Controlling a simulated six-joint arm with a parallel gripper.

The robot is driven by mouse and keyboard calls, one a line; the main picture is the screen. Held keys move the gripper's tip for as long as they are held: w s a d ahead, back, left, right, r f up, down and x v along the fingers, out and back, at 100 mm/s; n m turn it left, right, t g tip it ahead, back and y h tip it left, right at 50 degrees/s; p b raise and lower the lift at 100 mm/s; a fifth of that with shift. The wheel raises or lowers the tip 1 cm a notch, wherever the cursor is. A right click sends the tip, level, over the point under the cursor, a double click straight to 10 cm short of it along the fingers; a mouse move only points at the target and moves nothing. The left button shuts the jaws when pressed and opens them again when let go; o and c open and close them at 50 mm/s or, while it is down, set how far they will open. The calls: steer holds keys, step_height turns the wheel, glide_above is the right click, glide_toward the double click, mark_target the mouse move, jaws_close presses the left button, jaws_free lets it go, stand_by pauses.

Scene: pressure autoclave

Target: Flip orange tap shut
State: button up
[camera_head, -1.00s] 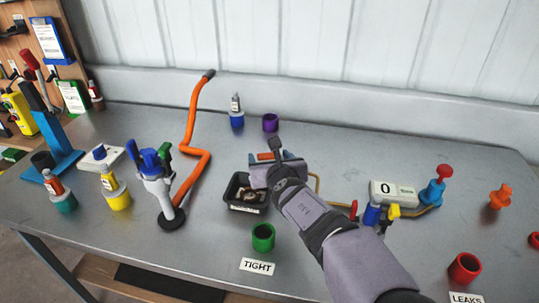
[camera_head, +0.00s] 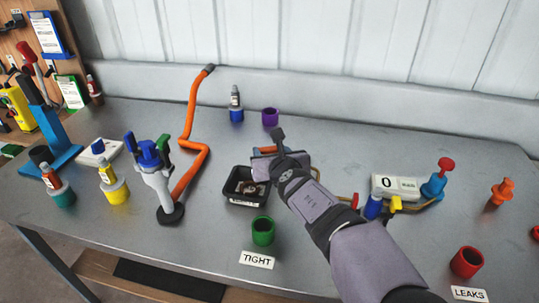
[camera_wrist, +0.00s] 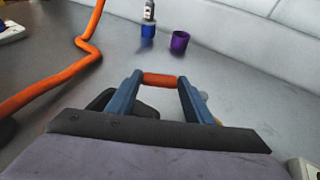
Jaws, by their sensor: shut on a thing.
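An orange bar, which I take for the handle of the orange tap (camera_wrist: 161,80), lies crosswise between the blue fingertips of my gripper (camera_wrist: 160,83) in the wrist view. The fingers press on its two ends. In the head view a small piece of the orange tap (camera_head: 268,149) shows just beyond my gripper (camera_head: 272,152). My wrist and forearm hide the rest of the tap and part of the brass pipe by it.
A black tray (camera_head: 236,200) stands just left of my gripper, with a green cup (camera_head: 263,232) in front. A purple cup (camera_head: 270,117) and a blue-based bottle (camera_head: 236,113) stand behind. A gauge box (camera_head: 395,186) and blue and yellow valve parts are at right.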

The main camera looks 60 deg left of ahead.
steer(key=b, duration=0.2)
steer(key=n+g+b, duration=0.1)
steer(key=b, duration=0.1)
steer(key=shift+w+d+f, duration=0.15)
steer(key=shift+d+f, duration=0.1)
steer(key=shift+d, duration=0.15)
steer(key=d+n+g+b, duration=0.1)
steer(key=b, duration=0.2)
steer(key=shift+g+y+b, duration=0.3)
steer(key=shift+y, duration=0.1)
steer(key=shift+w+d+r+n+g+b, duration=0.15)
steer(key=shift+d+n+g+b, duration=0.3)
steer(key=shift+n+g, duration=0.1)
steer(key=shift+w+d+r+n+g+b, duration=0.1)
steer(key=shift+d+n+g+b, duration=0.2)
steer(key=shift+n+g+b, duration=0.2)
steer(key=shift+w+d+n+g, duration=0.1)
steer(key=shift+d+n+g, duration=0.4)
steer(key=shift+n+g, duration=0.35)
steer(key=o, duration=1.5)
steer(key=shift+r, duration=0.1)
